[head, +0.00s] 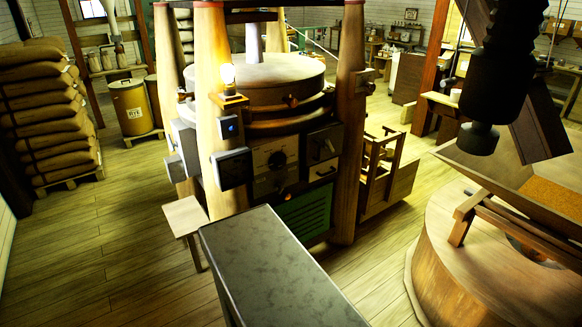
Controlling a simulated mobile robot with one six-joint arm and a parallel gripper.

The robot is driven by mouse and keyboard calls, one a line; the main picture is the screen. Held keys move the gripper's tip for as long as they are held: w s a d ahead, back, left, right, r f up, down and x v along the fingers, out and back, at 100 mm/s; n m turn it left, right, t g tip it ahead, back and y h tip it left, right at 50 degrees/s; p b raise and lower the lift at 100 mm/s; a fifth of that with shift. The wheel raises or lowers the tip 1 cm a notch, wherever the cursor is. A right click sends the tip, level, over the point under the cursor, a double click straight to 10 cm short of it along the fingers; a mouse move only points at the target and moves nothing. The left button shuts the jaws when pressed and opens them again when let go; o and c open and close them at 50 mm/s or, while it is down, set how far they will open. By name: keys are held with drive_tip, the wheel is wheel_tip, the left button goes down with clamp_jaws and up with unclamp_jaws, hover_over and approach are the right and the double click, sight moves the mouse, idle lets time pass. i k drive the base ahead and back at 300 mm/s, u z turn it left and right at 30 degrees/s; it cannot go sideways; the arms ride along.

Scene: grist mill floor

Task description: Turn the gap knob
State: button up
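A black part of my arm hangs down at the upper right, well to the right of the panel and nearer to me. No gripper fingers show in this view.
A small stool (186,216) stands at lower left. A millstone casing with a hopper (480,265) fills the right. Stacked sacks (45,115) stand far left.

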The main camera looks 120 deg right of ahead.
sight(278, 162)
drive_tip(key=z, duration=4.4)
drive_tip(key=i, duration=0.1)
drive_tip(key=u, duration=3.3)
drive_tip(key=k, duration=0.2)
drive_tip(key=z, duration=2.35)
drive_tip(key=k, duration=0.65)
drive_tip(key=u, duration=0.25)
drive_tip(key=i, duration=0.5)
drive_tip(key=u, duration=0.05)
